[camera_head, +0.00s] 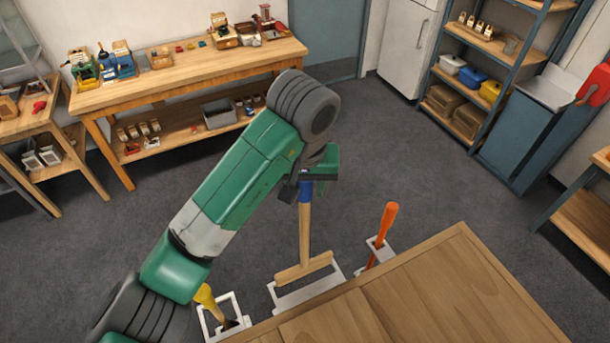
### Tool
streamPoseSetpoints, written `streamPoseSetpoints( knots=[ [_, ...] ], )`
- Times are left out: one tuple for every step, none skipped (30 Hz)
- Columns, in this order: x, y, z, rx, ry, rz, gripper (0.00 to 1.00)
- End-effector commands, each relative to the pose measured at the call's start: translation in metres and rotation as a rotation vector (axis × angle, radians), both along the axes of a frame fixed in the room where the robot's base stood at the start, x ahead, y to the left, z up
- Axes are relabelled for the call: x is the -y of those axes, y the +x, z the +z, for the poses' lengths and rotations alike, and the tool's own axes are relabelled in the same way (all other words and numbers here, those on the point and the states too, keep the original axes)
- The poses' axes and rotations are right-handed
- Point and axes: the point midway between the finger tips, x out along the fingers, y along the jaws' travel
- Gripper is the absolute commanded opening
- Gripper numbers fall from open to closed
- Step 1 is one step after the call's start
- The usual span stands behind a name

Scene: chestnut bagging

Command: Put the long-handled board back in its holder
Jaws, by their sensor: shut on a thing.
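The long-handled board (304,232) hangs upright from my gripper (306,186), with its wooden handle down and a wide wooden crosspiece (303,268) at the bottom. My gripper is shut on the blue top end of the handle. A white holder (305,299) stands on the floor right below the crosspiece, beside the wooden table. The crosspiece overlaps the holder's rear edge in the picture. I cannot tell whether its lower edge is inside the holder or just above it. The table hides part of the holder's front.
A yellow-handled tool (206,298) stands in a white holder (236,307) to the left. An orange-handled tool (384,228) stands in another (388,253) to the right. The wooden table (440,290) lies close in front. Grey floor behind the holders is clear.

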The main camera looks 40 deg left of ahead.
Motion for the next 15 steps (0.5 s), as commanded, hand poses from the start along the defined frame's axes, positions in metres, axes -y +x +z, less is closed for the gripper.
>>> streamPoseSetpoints(
  knots=[
    [0.0, 0.0, -0.004, 0.001, -0.001, 0.0, 0.0],
    [0.0, 0.0, -0.006, 0.001, -0.001, 0.0, 0.0],
    [0.0, 0.0, -0.01, 0.0, -0.001, 0.0, 0.0],
    [0.0, 0.0, -0.012, -0.001, -0.001, 0.0, 0.0],
    [0.0, 0.0, -0.015, -0.001, -0.001, 0.0, 0.0],
    [0.0, 0.0, -0.018, -0.001, -0.001, 0.001, 0.0],
    [0.0, 0.0, -0.021, -0.001, -0.001, 0.001, 0.0],
    [0.0, 0.0, -0.023, -0.001, -0.001, 0.001, 0.0],
    [0.0, 0.0, -0.027, 0.0, 0.0, 0.001, 0.0],
    [0.0, 0.0, -0.029, 0.0, 0.0, 0.001, 0.0],
    [0.0, 0.0, -0.033, 0.001, 0.001, 0.001, 0.0],
    [-0.001, 0.0, -0.036, 0.0, 0.001, 0.001, 0.0],
    [-0.001, 0.0, -0.039, 0.0, 0.001, 0.001, 0.0],
    [-0.001, 0.0, -0.041, 0.0, 0.001, 0.001, 0.0],
    [-0.001, 0.0, -0.044, 0.0, 0.001, 0.001, 0.0]
  ],
)
